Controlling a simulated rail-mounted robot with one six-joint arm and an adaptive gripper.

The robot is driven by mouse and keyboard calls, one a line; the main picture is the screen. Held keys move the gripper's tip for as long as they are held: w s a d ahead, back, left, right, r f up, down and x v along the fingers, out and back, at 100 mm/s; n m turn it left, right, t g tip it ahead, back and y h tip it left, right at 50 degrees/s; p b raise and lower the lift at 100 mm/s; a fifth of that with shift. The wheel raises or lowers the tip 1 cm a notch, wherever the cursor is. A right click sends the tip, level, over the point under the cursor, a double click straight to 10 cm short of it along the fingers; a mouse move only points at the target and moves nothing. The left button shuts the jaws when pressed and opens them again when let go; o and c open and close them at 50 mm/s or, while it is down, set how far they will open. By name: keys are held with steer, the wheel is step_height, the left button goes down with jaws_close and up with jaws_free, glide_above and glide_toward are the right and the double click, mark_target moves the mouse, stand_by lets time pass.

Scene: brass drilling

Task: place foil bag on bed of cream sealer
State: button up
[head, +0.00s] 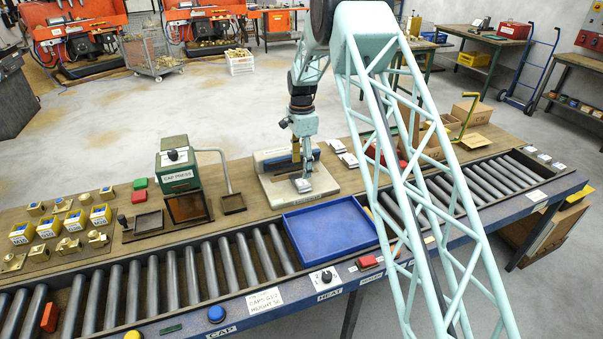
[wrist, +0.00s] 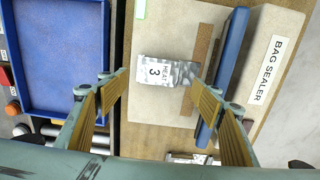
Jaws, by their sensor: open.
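The cream sealer is a flat cream bed (head: 272,187) with a blue bar, labelled BAG SEALER, and it shows in the wrist view (wrist: 155,30). A silver foil bag (wrist: 165,72) with a white label reading HEAT 3 lies on the cream bed. Its right end meets the brown strip beside the blue bar (wrist: 222,75). The bag also shows in the head view (head: 303,186) below my gripper (head: 303,165). My gripper is open, with its yellow-padded fingers apart on either side of the bag in the wrist view (wrist: 156,80). Contact with the bag cannot be told.
An empty blue tray (head: 328,228) sits in front of the sealer on the roller conveyor (head: 150,285). The green cap press (head: 178,165) stands to the left. More small silver packets (head: 345,155) lie right of the sealer, near cardboard boxes (head: 473,112).

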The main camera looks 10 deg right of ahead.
step_height(320, 180, up, 5)
steer(key=shift+r, duration=0.1)
stand_by(0.3)
stand_by(0.8)
